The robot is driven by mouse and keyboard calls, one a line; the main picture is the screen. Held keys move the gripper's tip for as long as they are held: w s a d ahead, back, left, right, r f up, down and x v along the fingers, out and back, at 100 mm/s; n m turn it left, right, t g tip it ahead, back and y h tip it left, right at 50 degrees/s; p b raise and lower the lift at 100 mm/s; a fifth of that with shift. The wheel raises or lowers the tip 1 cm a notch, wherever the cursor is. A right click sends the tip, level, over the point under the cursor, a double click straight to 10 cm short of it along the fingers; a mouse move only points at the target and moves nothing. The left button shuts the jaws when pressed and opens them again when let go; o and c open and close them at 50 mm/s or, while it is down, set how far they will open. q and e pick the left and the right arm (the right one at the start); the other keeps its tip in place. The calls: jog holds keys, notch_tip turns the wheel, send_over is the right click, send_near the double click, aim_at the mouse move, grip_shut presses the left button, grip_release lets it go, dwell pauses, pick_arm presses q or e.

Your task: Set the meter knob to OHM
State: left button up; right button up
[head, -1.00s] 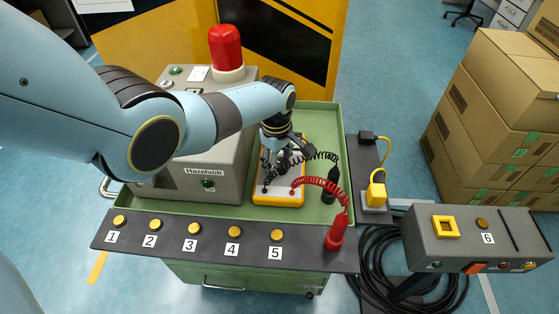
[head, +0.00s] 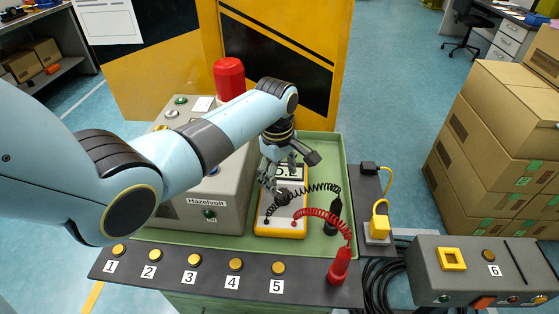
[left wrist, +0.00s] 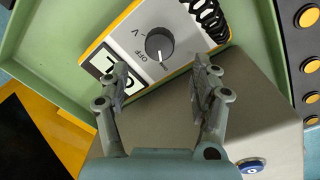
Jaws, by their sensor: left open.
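The yellow-edged meter (head: 279,230) lies in the green tray, with a pale face, a display and a dark round knob (head: 284,197). In the left wrist view the knob (left wrist: 159,45) sits among the labels V, OFF and a small one that looks like Ohm. Its white mark points down in the picture, towards that small label. My left gripper (head: 272,183) is open and empty by the meter's display end. In the left wrist view its fingers (left wrist: 157,85) are spread wide, apart from the knob, with the display (left wrist: 101,65) partly behind one finger. My right gripper is out of view.
Coiled black and red leads run from the meter to a black probe (head: 333,215) and a red probe (head: 341,267). The grey Hazelvolt box (head: 215,222) stands left of the meter. Numbered yellow buttons line the dark front strip (head: 215,284). A grey control box (head: 480,270) is at right.

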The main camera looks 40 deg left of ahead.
aim_at(279, 195)
pick_arm(q)
notch_tip(279, 195, up, 5)
jog(key=shift+s, duration=0.15)
dwell(0.7)
